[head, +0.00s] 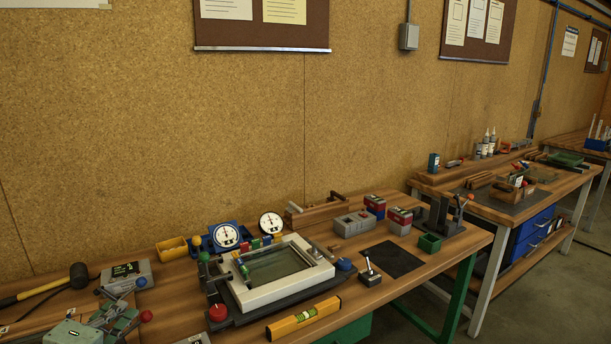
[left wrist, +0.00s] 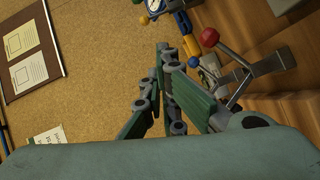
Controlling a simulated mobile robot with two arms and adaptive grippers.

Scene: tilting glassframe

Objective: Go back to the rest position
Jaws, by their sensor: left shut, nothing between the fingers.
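My left gripper (head: 118,314) is low at the left edge of the head view, above the near left part of the workbench. Its teal body and grey-green fingers show. In the left wrist view the fingers of my left gripper (left wrist: 163,48) come together at the tips, shut with nothing between them. The white tilting frame (head: 308,283) with its glass pane (head: 275,264) lies on a dark base on the bench, to the right of the gripper and apart from it. My right gripper is not in view.
A mallet (head: 77,276) and a red-knobbed lever (left wrist: 210,38) are close to my left gripper. A yellow level (head: 303,318) lies at the bench's front edge. Dial gauges (head: 227,236) stand behind the frame. Open air lies above the bench, before the corkboard wall (head: 150,120).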

